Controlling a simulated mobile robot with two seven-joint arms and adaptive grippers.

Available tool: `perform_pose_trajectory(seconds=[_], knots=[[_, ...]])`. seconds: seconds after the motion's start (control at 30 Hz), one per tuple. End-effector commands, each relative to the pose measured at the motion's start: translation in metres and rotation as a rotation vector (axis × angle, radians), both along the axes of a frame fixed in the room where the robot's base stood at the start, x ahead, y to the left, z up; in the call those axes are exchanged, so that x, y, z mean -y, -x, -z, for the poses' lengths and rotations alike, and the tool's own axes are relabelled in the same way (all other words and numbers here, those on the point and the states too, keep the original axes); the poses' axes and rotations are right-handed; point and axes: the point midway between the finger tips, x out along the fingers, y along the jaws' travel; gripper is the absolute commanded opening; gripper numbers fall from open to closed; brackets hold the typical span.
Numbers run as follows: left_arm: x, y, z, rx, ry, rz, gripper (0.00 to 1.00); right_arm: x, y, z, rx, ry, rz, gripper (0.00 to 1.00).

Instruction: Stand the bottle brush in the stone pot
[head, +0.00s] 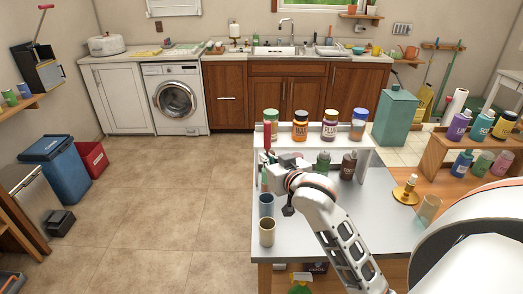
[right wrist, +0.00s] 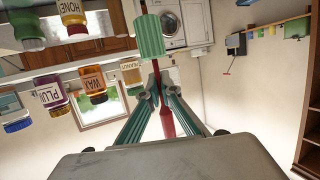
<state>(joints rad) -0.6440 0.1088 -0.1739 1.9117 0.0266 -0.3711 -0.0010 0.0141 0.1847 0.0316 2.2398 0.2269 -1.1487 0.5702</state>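The bottle brush has a red handle (right wrist: 166,122) and a green ribbed head (right wrist: 150,36) in the right wrist view. My right gripper (right wrist: 155,86) has its teal fingers closed together around the red handle. In the head view the red handle (head: 267,136) stands up at the left end of the white rack, and my right gripper (head: 268,166) is partly hidden behind its own wrist. A beige, stone-coloured pot (head: 267,234) stands upright near the table's front left corner. I take it for the stone pot. The brush is apart from it. My left gripper is not in view.
A blue-grey cup (head: 266,204) stands just behind the beige pot. The white rack (head: 366,157) carries several jars, with bottles below. A brass holder (head: 406,190) and a tan cup (head: 429,209) stand at the right. The table's front middle (head: 300,245) is clear.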

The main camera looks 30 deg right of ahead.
Motion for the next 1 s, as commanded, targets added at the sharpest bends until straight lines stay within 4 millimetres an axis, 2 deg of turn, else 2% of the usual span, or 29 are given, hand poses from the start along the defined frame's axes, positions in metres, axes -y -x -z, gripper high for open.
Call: perform_pose_trajectory(seconds=[0.27, 0.7, 1.0], knots=[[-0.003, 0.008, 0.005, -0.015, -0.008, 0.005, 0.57, 0.003, -0.003, 0.006, -0.002, -0.003, 0.001, 0.0], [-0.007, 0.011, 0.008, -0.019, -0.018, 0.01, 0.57, 0.002, -0.003, 0.038, -0.003, -0.002, 0.001, 0.0], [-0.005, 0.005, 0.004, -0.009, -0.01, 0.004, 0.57, 0.002, -0.002, 0.059, -0.001, -0.003, 0.0, 0.0]])
